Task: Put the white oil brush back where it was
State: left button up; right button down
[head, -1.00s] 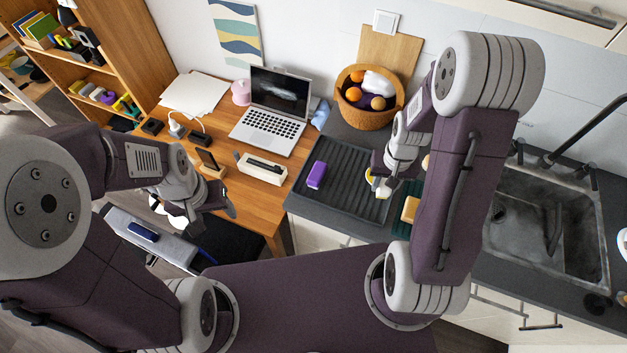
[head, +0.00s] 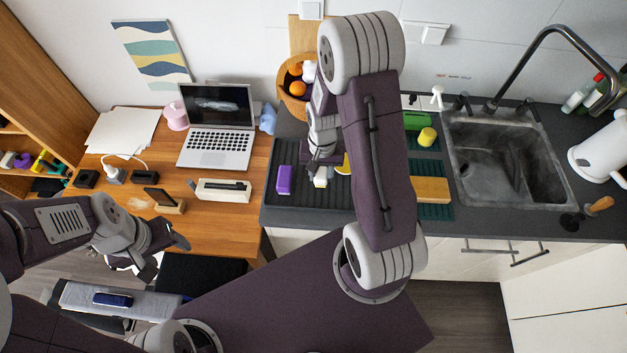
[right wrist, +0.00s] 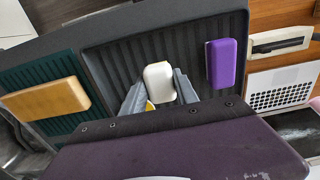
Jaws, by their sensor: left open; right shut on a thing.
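A white rounded block-like thing (right wrist: 159,82), which I take for the white oil brush, is between the fingers of my right gripper (right wrist: 159,95) in the right wrist view. The gripper is shut on it over the dark ribbed tray (right wrist: 110,68). A small yellow patch shows beside its lower end. In the head view the white thing (head: 320,179) shows below my right gripper (head: 322,160); I cannot tell whether it touches the tray. My left gripper (head: 160,250) is open and empty, in front of the wooden desk (head: 215,220).
A purple block (head: 284,180) lies on the tray left of the white thing. A tan block (head: 431,189) lies on a green mat (head: 436,211) to the right. The sink (head: 505,155) is further right. A fruit basket (head: 290,102) stands behind; the desk holds a laptop (head: 217,143).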

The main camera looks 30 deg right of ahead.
jog(key=shift+w+a+f, duration=0.35)
jog(key=shift+a+f, duration=0.05)
jog(key=shift+a, duration=0.1)
jog(key=shift+w+a+f, duration=0.1)
jog(key=shift+f, duration=0.5)
notch_tip(320, 180, down, 3)
jog(key=shift+a+r+p, duration=0.15)
jog(key=shift+p, duration=0.35)
jog(key=shift+w+f, duration=0.1)
jog(key=shift+f, duration=0.2)
jog(key=shift+f, duration=0.1)
jog(key=c, duration=0.9)
grip_release()
jog(key=shift+c, duration=0.2)
